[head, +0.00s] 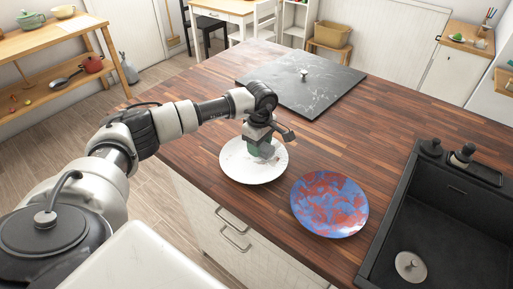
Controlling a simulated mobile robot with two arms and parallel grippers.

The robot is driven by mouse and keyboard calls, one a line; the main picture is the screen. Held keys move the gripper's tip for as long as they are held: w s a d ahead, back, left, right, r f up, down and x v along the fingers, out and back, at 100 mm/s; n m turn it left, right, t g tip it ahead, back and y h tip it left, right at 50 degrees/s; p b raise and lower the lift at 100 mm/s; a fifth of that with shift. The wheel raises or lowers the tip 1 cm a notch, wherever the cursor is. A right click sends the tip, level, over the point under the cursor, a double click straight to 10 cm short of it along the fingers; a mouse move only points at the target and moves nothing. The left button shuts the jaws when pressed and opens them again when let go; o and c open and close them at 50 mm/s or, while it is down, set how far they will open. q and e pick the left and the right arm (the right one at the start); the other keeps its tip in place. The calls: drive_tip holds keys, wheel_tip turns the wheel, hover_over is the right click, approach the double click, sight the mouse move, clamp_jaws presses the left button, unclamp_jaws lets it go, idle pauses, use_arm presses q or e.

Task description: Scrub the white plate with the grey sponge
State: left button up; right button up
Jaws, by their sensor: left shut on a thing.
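The white plate (239,172) lies on the wooden worktop near its front edge, with small dark reddish marks on its left part. My left gripper (262,142) is over the right back part of the plate, pointing down. It is shut on the grey sponge (266,152), which looks grey-green and is partly hidden by the fingers. The sponge is at or just above the plate's surface; I cannot tell if it touches. My right gripper is not in view.
A blue and red patterned plate (329,204) lies to the right of the white plate. A black sink (441,215) with a tap (462,156) is farther right. A dark marbled slab (312,84) with a knob lies behind. The worktop (360,125) between is clear.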

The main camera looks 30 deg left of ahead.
sight(251, 163)
use_arm(q)
drive_tip(key=shift+s+d+p, duration=0.25)
drive_tip(key=shift+s+p, duration=0.35)
drive_tip(key=shift+s, duration=0.3)
drive_tip(key=shift+s+d+p, duration=0.25)
drive_tip(key=shift+s+p, duration=0.2)
drive_tip(key=shift+s, duration=0.8)
drive_tip(key=shift+s+d+p, duration=0.25)
drive_tip(key=shift+s+p, duration=0.2)
drive_tip(key=shift+s, duration=0.75)
drive_tip(key=shift+w, duration=0.1)
drive_tip(key=shift+w+a+f+b, duration=0.15)
drive_tip(key=shift+w+a+b, duration=0.45)
drive_tip(key=shift+w+b, duration=0.15)
drive_tip(key=w+a+b, duration=0.2)
drive_tip(key=shift+w+a+b, duration=0.3)
drive_tip(key=shift+w, duration=0.1)
drive_tip(key=shift+w+a, duration=0.35)
drive_tip(key=shift+w, duration=0.05)
